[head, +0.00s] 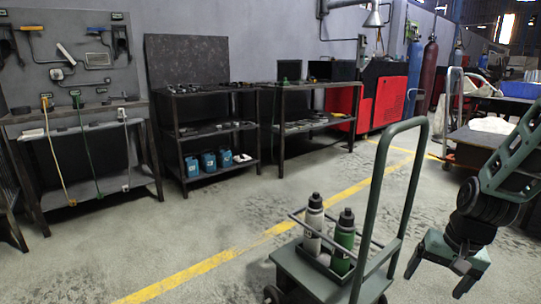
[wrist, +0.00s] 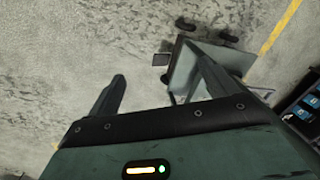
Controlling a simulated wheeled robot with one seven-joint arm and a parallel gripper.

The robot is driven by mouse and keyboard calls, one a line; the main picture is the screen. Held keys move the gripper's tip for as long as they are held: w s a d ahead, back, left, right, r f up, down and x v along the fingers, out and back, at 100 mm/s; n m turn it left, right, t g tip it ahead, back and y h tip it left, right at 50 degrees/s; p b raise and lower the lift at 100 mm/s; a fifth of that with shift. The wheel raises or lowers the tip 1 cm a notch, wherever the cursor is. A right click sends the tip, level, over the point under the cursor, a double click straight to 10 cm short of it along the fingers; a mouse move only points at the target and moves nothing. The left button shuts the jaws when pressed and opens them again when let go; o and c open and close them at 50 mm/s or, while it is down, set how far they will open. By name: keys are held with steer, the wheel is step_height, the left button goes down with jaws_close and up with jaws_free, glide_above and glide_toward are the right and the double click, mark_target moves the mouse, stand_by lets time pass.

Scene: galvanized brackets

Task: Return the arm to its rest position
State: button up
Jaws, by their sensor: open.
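My gripper (head: 437,275) hangs at the lower right of the head view, pointing down, with its two fingers apart. In the wrist view my gripper (wrist: 160,90) shows its two fingers spread with bare floor and part of the cart between and behind them. Nothing is between the fingers. My green arm comes in from the right edge of the head view, bent at the joint above the gripper. The gripper is to the right of the green cart (head: 300,274) and apart from its handle.
The cart carries a white bottle (head: 313,225) and a green bottle (head: 343,242); its tall handle (head: 416,180) stands near my gripper. The cart's platform (wrist: 190,72) also shows in the wrist view. A metal shelf (head: 217,129) stands at the back. The floor around the yellow line (head: 215,262) is open.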

steer(key=s+a+r+n+t+h, duration=0.1)
steer(key=s+a+r+n+h, duration=0.15)
steer(key=s+r+n, duration=0.4)
steer(key=s+a+r+n+g+y, duration=0.1)
steer(key=s+a+r+n, duration=0.15)
steer(key=s+a, duration=0.55)
steer(key=s+a+r+n+g+y, duration=0.1)
steer(key=s+a+n, duration=0.4)
steer(key=a, duration=0.6)
step_height(320, 180, up, 29)
steer(key=s+m+p, duration=0.1)
steer(key=p, duration=2.8)
steer(key=shift+r+p, duration=0.2)
steer(key=shift+p, duration=0.1)
